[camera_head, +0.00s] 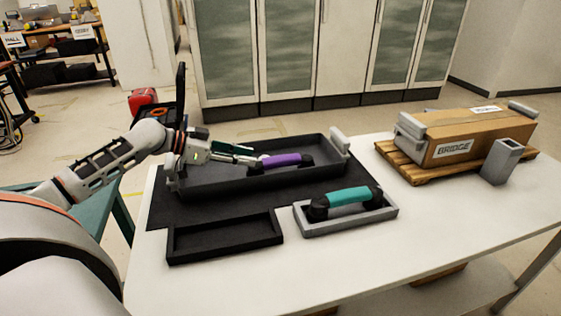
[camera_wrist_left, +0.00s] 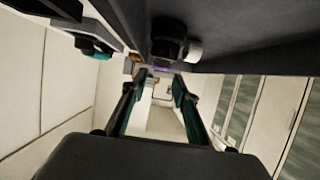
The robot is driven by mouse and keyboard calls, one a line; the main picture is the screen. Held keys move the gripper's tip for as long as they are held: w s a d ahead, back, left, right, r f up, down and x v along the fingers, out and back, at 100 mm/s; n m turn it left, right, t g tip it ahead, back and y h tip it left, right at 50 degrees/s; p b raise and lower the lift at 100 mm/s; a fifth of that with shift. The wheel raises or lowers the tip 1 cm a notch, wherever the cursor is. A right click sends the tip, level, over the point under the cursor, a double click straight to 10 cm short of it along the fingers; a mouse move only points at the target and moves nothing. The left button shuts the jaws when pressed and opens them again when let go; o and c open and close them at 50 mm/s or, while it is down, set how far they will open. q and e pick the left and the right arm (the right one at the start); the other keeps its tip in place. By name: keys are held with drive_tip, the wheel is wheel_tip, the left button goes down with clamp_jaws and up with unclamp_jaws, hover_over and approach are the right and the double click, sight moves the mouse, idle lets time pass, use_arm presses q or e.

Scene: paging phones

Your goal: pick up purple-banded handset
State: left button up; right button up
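The purple-banded handset (camera_head: 281,160), with black ends, lies in the large dark tray (camera_head: 215,192) on the table. My left gripper (camera_head: 248,155) reaches in from the left, low over the tray, its fingers pointing at the handset's left end. In the left wrist view the fingers (camera_wrist_left: 160,85) stand apart with nothing between them. A sliver of the purple band (camera_wrist_left: 160,68) shows beyond the tips there, partly hidden by a dark round part. Whether a finger touches the handset cannot be told. My right gripper is not in view.
A teal-banded handset (camera_head: 349,197) sits in a grey cradle (camera_head: 325,228) at the front. An empty black tray (camera_head: 225,238) lies to its left. A box marked BRIDGE (camera_head: 455,147) on a wooden pallet (camera_head: 405,169) and a grey hollow block (camera_head: 501,162) stand at the right.

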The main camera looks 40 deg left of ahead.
sight(281, 162)
use_arm(q)
drive_tip(key=shift+b+x, duration=0.6)
drive_tip(key=shift+x, duration=5.35)
drive_tip(key=shift+r, duration=0.1)
clamp_jaws()
